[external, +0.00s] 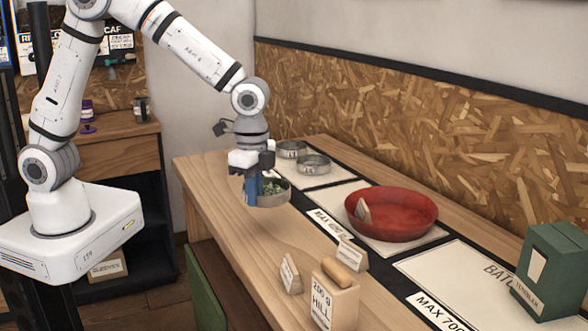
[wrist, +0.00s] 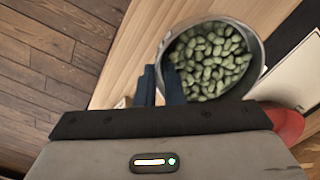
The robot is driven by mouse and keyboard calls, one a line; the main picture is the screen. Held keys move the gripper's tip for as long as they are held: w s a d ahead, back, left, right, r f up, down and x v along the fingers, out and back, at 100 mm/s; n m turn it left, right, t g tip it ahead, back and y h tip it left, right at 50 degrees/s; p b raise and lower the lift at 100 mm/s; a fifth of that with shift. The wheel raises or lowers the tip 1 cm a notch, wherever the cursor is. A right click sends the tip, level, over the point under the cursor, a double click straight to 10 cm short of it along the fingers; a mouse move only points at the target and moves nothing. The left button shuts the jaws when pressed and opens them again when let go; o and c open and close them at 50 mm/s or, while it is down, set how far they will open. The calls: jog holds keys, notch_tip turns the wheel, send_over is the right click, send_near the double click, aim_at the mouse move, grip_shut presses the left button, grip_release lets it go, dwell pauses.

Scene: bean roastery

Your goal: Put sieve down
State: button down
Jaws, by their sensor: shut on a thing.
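My gripper (external: 252,190) is shut on the wall of a round grey metal sieve (external: 276,199). The sieve holds green beans and hangs roughly level above the wooden table, near its left edge. In the wrist view the sieve (wrist: 258,45) is at the upper middle, and the blue fingers of my gripper (wrist: 161,85) pinch its left rim. The sieve's underside is hidden. Two similar round sieves or tins stand behind it on a white mat, one at the back (external: 290,149) and one nearer (external: 313,164).
A red bowl (external: 425,205) with a small tag in it stands on a middle mat. A wooden block marked 200 g HILL (external: 338,300) and small signs stand in front. A green box (external: 553,265) is at the right. Bare wood (external: 225,215) lies along the left edge.

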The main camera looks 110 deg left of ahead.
jog(key=shift+r, duration=0.75)
jog(key=shift+w+a+r, duration=0.15)
jog(key=shift+w+a, duration=0.1)
jog(key=shift+a, duration=0.05)
jog(key=w+a+m+p, duration=0.25)
jog(key=w+a, duration=0.55)
jog(key=a, duration=0.5)
jog(key=m+p, duration=0.3)
send_over(332, 196)
notch_tip(332, 196, down, 5)
jog(key=shift+f, duration=0.2)
jog(key=shift+f+p, duration=0.45)
jog(key=shift+f, duration=2)
jog(key=c, duration=1.5)
grip_release()
jog(key=shift+c, duration=0.2)
